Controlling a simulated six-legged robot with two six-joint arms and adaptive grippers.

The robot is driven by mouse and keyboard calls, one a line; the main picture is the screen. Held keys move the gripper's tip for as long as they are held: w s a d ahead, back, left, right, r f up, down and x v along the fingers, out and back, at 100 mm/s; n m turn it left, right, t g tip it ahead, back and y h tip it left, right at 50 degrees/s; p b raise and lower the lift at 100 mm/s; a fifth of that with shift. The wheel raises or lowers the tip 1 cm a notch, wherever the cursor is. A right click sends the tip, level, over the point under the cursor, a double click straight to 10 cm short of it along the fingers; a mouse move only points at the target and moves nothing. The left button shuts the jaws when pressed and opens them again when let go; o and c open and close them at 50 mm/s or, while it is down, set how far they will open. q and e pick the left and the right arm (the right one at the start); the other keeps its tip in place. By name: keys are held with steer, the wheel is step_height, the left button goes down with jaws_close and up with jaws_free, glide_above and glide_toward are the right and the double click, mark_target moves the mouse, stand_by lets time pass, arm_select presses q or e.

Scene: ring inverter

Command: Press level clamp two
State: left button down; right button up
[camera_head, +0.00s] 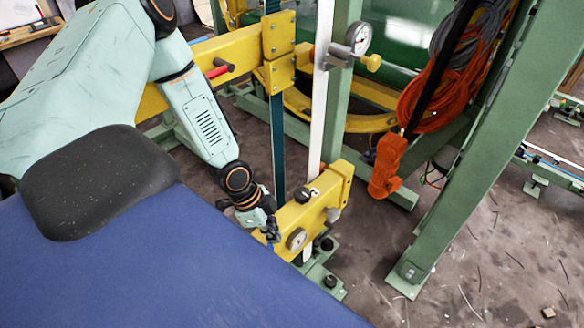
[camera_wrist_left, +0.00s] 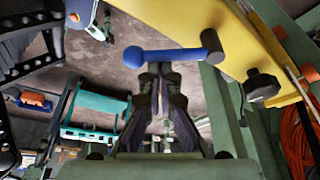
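A yellow clamp block (camera_head: 322,207) sits low on the upright white rail, with a round gauge (camera_head: 297,239) on its near face. In the left wrist view, a blue lever with a ball end (camera_wrist_left: 165,57) sticks out from a grey hub (camera_wrist_left: 212,48) by the yellow beam (camera_wrist_left: 195,18). My left gripper (camera_head: 270,232) is at the near left end of the clamp block. In the wrist view, its fingertips (camera_wrist_left: 160,68) are close together, right at the blue lever's lower edge; contact is unclear. The lever is mostly hidden in the head view. My right gripper is not in view.
An upper yellow beam (camera_head: 235,45) carries a red handle (camera_head: 219,69). A dial gauge (camera_head: 359,38) sits right of the rail. Orange hose coils (camera_head: 430,95) and an orange hook block (camera_head: 388,166) hang farther right. A green post (camera_head: 480,140) stands there.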

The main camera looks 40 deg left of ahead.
arm_select(q)
steer(key=b, duration=0.1)
steer(key=m+b, duration=0.2)
steer(key=shift+s+a+f+g+b, duration=0.25)
steer(key=shift+a+g+b, duration=0.05)
steer(key=shift+a+b, duration=0.05)
steer(key=shift+s+a+r+m+b, duration=0.1)
steer(key=shift+s+a+m+b, duration=0.25)
steer(key=shift+m+b, duration=0.35)
steer(key=shift+a+m+g+h, duration=0.3)
steer(key=shift+a+m+g, duration=0.2)
steer(key=shift+m, duration=0.4)
steer(key=shift+s+a+r+m, duration=0.15)
steer(key=shift+m, duration=0.25)
steer(key=shift+a, duration=0.2)
steer(key=shift+s+a, duration=0.1)
steer(key=shift+a, duration=0.1)
